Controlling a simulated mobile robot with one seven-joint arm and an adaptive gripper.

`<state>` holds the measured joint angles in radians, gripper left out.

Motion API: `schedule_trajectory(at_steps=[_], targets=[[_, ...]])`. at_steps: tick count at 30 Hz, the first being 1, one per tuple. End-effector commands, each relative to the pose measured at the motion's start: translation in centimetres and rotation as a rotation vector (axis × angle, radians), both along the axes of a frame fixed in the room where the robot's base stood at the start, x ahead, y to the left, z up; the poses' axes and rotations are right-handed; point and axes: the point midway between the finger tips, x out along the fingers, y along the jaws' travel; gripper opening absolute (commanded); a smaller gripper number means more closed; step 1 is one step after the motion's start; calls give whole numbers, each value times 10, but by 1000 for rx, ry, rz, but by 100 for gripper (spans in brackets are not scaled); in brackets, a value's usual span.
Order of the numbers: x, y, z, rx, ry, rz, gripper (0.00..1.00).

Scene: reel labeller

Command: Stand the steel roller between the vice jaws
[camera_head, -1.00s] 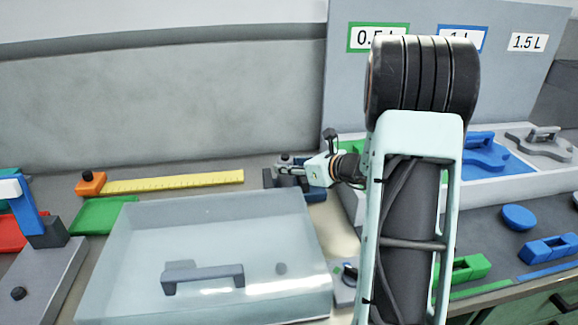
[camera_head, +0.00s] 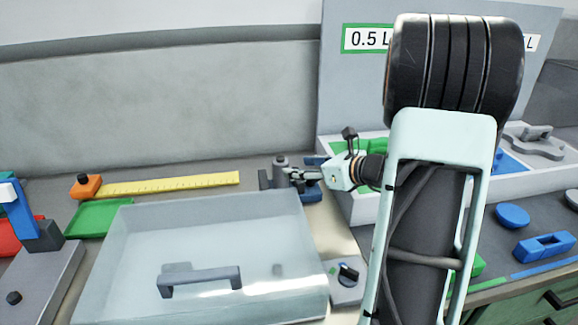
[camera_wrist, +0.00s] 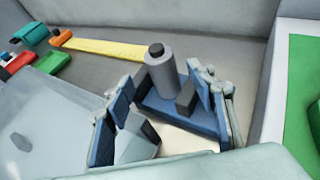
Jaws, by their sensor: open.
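The steel roller (camera_wrist: 161,74), a grey cylinder with a dark stub on top, stands upright on the vice. It also shows in the head view (camera_head: 280,166). The vice (camera_wrist: 202,119) has a blue base and dark jaws; it shows partly in the head view (camera_head: 313,195). One jaw block (camera_wrist: 186,96) is close beside the roller on my side.
A clear-lidded box (camera_head: 205,240) with a grey handle fills the bench in front of the vice. A yellow ruler (camera_head: 170,184) with an orange end block lies behind it. A white tray (camera_head: 362,208) with green and blue recesses stands right of the vice.

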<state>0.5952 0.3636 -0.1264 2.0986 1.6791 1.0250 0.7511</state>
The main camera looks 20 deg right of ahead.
Motion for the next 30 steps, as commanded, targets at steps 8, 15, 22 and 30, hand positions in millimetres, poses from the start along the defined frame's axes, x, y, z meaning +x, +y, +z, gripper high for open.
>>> schedule_trajectory(at_steps=[8,15,22,30], targets=[[-36,-16,17,-1,-1,-1,51],[-42,-18,19,0,0,0,51],[-42,-18,19,0,0,0,51],[-37,-13,23,-35,7,16,51]])
